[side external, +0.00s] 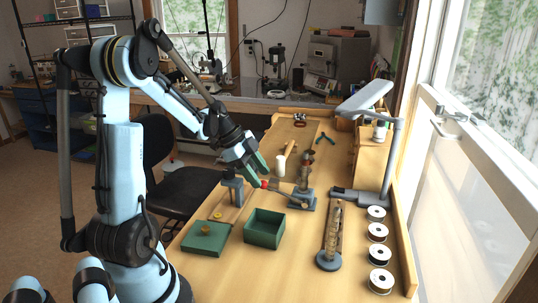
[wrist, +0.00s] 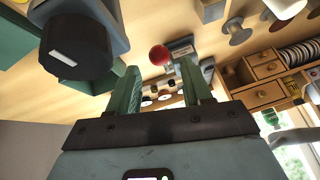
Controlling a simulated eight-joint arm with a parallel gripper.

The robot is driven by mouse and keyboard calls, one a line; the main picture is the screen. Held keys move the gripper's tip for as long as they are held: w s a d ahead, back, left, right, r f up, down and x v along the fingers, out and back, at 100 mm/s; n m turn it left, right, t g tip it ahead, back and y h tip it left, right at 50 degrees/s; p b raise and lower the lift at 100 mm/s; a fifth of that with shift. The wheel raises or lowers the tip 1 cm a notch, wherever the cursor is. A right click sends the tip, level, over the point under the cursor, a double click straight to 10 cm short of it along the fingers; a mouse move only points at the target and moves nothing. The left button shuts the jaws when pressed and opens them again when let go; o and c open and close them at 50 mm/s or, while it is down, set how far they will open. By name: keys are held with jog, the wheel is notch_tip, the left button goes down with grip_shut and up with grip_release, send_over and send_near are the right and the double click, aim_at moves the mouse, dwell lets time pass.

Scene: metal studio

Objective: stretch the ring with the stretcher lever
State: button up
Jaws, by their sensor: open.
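A ring stretcher (side external: 303,198) stands on a blue-grey base in the middle of the bench, with a dark upright post. A red ball knob (side external: 264,184) shows to its left, seemingly at the end of the stretcher's lever. My gripper (side external: 261,168) is open, its green fingers pointing down just above this knob. In the wrist view the red knob (wrist: 159,54) appears between and a little beyond the fingertips of my gripper (wrist: 160,67); no contact shows. I cannot make out the ring on the stretcher for sure.
An open green box (side external: 264,238) and its lid (side external: 204,242) lie at the front left. A ring mandrel on a round base (side external: 328,261) stands at the front right, beside several spools (side external: 378,232). A dark-topped stand (side external: 232,184) is close left of my gripper.

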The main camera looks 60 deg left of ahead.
jog(key=shift+v, duration=2)
jog(key=shift+c, duration=0.3)
jog(key=shift+r, duration=0.1)
jog(key=shift+c, duration=1.3)
jog(key=shift+n+g+y, duration=0.5)
jog(key=shift+n+g, duration=0.1)
jog(key=shift+g, duration=0.2)
jog(key=r, duration=0.6)
jog(key=d+r, duration=0.1)
jog(key=r, duration=0.2)
jog(key=shift+w+r, duration=0.3)
jog(key=shift+w, duration=0.1)
grip_shut()
jog(key=x, duration=0.4)
jog(key=s+a+x, duration=0.1)
jog(key=x, duration=0.7)
jog(key=shift+s+a+f, duration=0.2)
jog(key=shift+a+f, duration=0.05)
jog(key=shift+f, duration=0.1)
jog(key=shift+s+a+f, duration=0.15)
jog(key=shift+f, duration=0.35)
